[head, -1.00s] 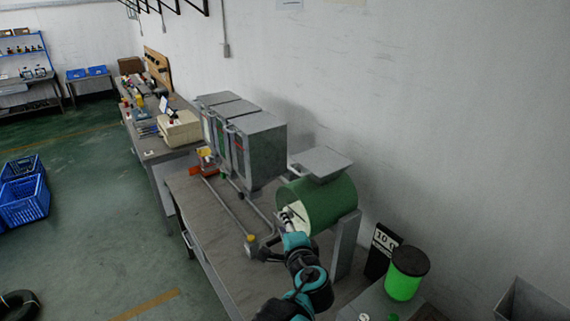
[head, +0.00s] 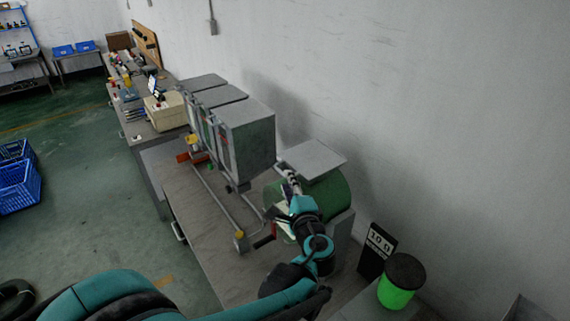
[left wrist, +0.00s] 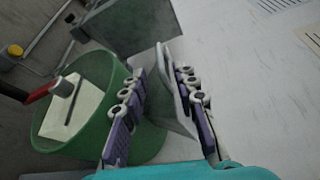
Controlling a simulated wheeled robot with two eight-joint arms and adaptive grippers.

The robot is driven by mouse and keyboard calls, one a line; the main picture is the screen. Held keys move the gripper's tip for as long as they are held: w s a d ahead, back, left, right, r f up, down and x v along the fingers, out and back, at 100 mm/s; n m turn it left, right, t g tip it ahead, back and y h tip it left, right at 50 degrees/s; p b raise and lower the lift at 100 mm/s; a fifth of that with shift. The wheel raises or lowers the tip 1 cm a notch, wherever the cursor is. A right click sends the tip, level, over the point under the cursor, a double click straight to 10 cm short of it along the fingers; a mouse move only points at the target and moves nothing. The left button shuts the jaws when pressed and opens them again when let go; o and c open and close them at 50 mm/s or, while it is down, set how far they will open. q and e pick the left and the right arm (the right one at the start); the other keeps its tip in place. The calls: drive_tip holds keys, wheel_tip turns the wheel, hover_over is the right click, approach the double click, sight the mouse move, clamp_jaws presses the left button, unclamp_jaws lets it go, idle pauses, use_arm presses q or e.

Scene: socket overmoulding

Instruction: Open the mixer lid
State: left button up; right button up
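The mixer is a green drum (head: 335,190) on a grey stand at the near end of the long table. Its lid, a flat grey plate (head: 318,158), sits on top of the drum. My left gripper (head: 287,172) is at the lid's left edge. In the left wrist view, the two purple fingers of this gripper (left wrist: 160,72) are apart. The lid (left wrist: 172,85) shows nearly edge-on between them, closer to the right finger. The green drum (left wrist: 90,120) lies to the left and below. Contact with the lid is unclear. My right gripper is not in view.
Grey box units (head: 247,140) stand just behind the mixer on the table. A black sign (head: 376,250) and a green jar with black lid (head: 398,285) stand at the right. The wall is close behind the mixer.

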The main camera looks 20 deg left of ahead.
sight(281, 171)
use_arm(q)
drive_tip(key=a, duration=0.1)
drive_tip(key=w+a, duration=0.1)
drive_tip(key=shift+w+a+r, duration=0.15)
drive_tip(key=shift+w+a, duration=0.15)
drive_tip(key=shift+a, duration=0.1)
drive_tip(key=x, duration=0.3)
drive_tip(key=shift+w+d+f, duration=0.15)
drive_tip(key=shift+w+f, duration=0.05)
drive_tip(key=shift+w, duration=0.15)
drive_tip(key=shift+s+r, duration=0.1)
drive_tip(key=shift+s, duration=0.1)
drive_tip(key=shift+w, duration=0.1)
clamp_jaws()
